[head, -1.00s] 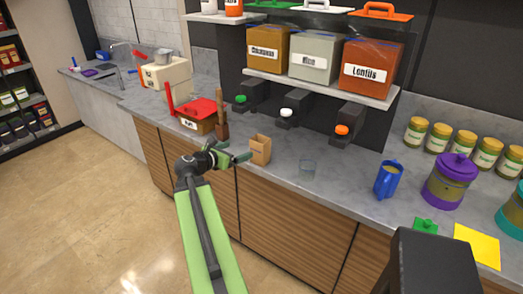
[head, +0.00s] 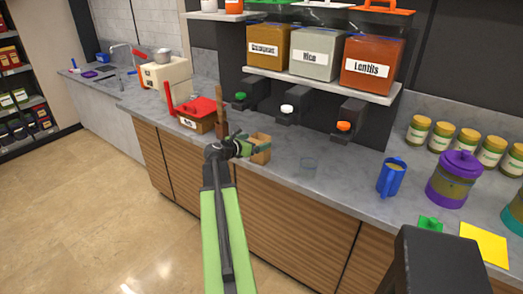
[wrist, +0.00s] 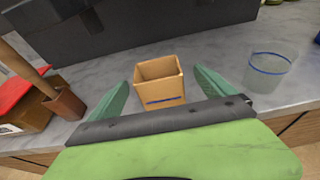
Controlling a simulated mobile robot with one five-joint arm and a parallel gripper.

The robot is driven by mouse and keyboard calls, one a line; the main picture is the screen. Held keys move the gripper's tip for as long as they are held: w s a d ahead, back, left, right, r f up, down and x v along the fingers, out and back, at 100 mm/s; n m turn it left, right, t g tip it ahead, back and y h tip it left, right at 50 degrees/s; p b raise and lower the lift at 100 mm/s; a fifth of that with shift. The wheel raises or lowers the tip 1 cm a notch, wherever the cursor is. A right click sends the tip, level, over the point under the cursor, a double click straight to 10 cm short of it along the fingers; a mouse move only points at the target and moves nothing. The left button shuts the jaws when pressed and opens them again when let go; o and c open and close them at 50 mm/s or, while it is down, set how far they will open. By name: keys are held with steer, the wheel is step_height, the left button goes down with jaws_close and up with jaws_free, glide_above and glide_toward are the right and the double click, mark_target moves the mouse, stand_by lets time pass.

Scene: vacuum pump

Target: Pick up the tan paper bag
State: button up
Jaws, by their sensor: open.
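The tan paper bag (wrist: 160,84) stands upright and open-topped on the grey counter. It shows in the head view (head: 262,150), partly hidden behind my gripper. In the wrist view my gripper (wrist: 162,92) is open, with one green finger on each side of the bag. Gaps show between the bag and both fingers, so the fingers do not appear to touch it. In the head view my gripper (head: 257,146) is at the bag, at the counter's front edge.
A clear cup (wrist: 268,72) stands to the right of the bag. A brown holder with a wooden handle (wrist: 66,104) and a red-lidded box (head: 198,115) stand to the left. Dispenser bins (head: 316,55) sit on a shelf behind. A blue mug (head: 391,177) is farther right.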

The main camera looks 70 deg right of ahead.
steer(key=b+x, duration=0.1)
steer(key=x, duration=0.3)
steer(key=shift+d+f, duration=0.2)
steer(key=shift+d, duration=0.15)
steer(key=shift+a, duration=0.1)
steer(key=c, duration=1.4)
